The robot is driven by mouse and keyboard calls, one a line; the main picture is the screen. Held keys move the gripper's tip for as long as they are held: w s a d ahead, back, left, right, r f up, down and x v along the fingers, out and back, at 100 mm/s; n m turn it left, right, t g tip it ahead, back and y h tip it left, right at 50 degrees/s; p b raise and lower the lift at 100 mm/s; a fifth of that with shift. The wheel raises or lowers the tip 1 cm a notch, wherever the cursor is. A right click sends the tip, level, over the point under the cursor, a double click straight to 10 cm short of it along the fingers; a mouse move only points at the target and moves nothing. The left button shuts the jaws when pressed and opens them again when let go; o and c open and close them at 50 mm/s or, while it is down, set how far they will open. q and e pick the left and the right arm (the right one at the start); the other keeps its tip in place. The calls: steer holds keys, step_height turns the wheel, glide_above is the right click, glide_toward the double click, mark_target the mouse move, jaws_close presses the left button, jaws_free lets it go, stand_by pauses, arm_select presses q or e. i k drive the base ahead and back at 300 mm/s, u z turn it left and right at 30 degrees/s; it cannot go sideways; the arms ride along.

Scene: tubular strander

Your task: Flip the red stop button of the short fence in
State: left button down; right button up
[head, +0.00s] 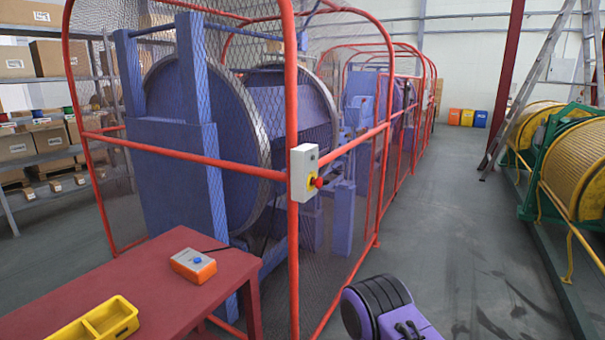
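The red stop button (317,183) sticks out from a yellow plate on the right-hand face of a light grey box (303,165). The box is fixed to the corner post of the red-framed mesh fence, about at the height of its middle rail. The short fence (190,155) runs left from that post, across the end of the blue-purple machine. The button's face points to the right, so I see it from the side. Neither gripper shows. A purple and black part of my own arm is at the bottom, below and right of the button, apart from the fence.
A red table (150,285) stands in front of the short fence, with an orange-and-grey control box (193,265) and a yellow bin (95,322). The long fence (385,140) runs back. The grey floor (450,220) right of it is open, up to yellow spools (575,170) and a ladder (530,80).

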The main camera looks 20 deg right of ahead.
mark_target(319, 183)
steer(key=k, duration=0.65)
steer(key=z, duration=0.3)
steer(key=i, duration=0.25)
steer(key=z, duration=0.85)
steer(key=i, duration=1.45)
steer(key=u, duration=0.65)
